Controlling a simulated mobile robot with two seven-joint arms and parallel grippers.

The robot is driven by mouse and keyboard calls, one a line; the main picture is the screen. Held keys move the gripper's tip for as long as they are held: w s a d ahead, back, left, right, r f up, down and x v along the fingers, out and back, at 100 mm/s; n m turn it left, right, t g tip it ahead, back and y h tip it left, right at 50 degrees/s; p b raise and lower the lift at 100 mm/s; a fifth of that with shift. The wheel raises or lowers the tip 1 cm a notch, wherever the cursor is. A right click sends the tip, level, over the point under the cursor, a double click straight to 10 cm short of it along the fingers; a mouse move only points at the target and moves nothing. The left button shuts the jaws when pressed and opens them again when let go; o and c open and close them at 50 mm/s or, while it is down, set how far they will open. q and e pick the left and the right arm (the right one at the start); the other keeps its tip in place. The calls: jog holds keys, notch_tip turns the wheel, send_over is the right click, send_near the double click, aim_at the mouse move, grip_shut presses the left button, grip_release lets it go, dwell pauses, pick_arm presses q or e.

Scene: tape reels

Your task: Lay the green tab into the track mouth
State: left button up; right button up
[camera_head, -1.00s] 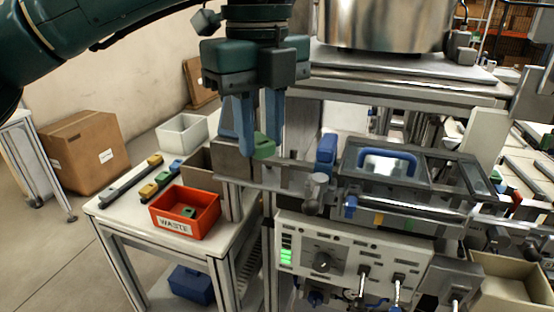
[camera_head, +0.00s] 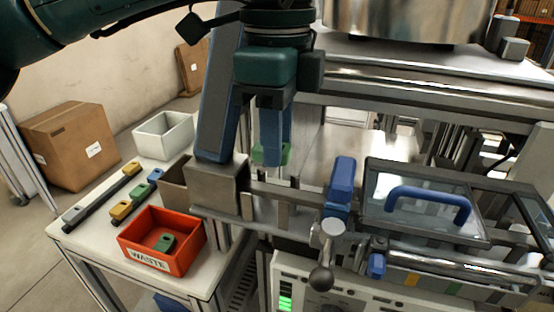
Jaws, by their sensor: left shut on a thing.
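My left gripper (camera_head: 270,150) comes down from the top centre, fingers pointing downward. It is shut on the green tab (camera_head: 286,153), which shows at both sides of the blue fingertips. The fingers hide the tab's middle. The tab is just above and behind the narrow metal track (camera_head: 268,191), which runs right from a grey metal block (camera_head: 215,186). Whether the tab touches anything there I cannot tell. The exact track mouth is hard to make out. My right gripper is not in view.
A blue clamp handle (camera_head: 342,180) and a glass cover with a blue handle (camera_head: 430,203) stand to the right. An orange-red waste bin (camera_head: 185,258) holds a dark green piece. Coloured tabs lie on rails on the left table. A slanted blue-grey piece rises beside the gripper.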

aim_at(278, 189)
pick_arm(q)
notch_tip(278, 189, down, 4)
jog(key=shift+r, duration=0.1)
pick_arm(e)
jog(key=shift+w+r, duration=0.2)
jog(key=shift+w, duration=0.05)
pick_arm(q)
jog(key=shift+f+b, duration=0.6)
jog(key=shift+f, duration=0.1)
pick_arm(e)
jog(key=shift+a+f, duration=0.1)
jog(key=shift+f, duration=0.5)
pick_arm(q)
jog(key=o, duration=0.9)
jog(key=shift+r, duration=0.1)
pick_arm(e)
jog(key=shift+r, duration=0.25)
pick_arm(q)
jog(key=shift+o, duration=0.2)
jog(key=shift+r+p, duration=0.45)
jog(key=shift+p, duration=0.15)
notch_tip(278, 189, up, 12)
jog(key=shift+r, duration=0.1)
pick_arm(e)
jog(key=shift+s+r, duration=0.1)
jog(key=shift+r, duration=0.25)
